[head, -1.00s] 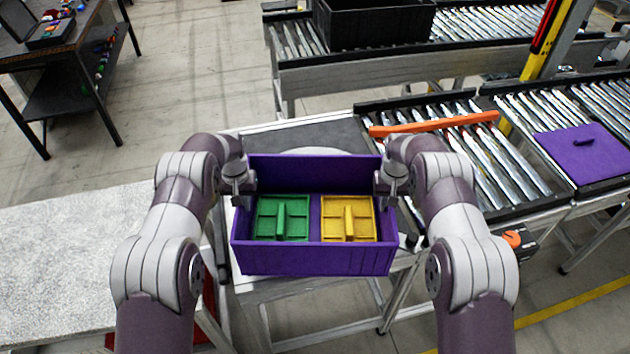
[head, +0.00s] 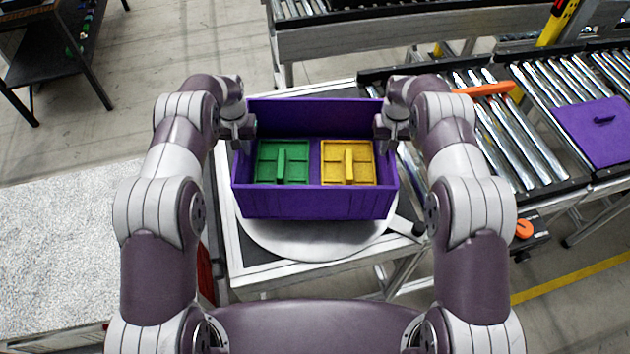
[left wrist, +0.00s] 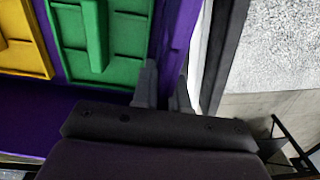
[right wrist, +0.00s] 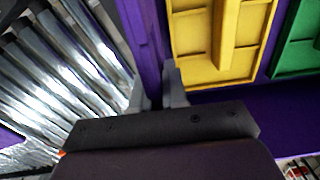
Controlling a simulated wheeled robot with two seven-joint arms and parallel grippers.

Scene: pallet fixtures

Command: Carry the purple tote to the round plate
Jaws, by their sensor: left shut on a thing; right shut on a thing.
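The purple tote (head: 315,204) is held level between my two grippers in the head view, with a green insert (head: 268,165) and a yellow insert (head: 336,166) inside it. My left gripper (head: 240,140) is shut on the tote's left end wall, and the left wrist view shows its fingers (left wrist: 163,88) on either side of that wall. My right gripper (head: 391,138) is shut on the right end wall, with its fingers (right wrist: 158,88) in the right wrist view. The round plate (head: 318,243) is pale grey and lies under the tote, partly hidden by it. I cannot tell whether they touch.
The plate sits on a framed table (head: 236,256). A roller conveyor (head: 503,140) with an orange bar (head: 486,89) is at right, and a purple lid (head: 603,130) lies further right. A speckled pale worktop (head: 70,240) is at left.

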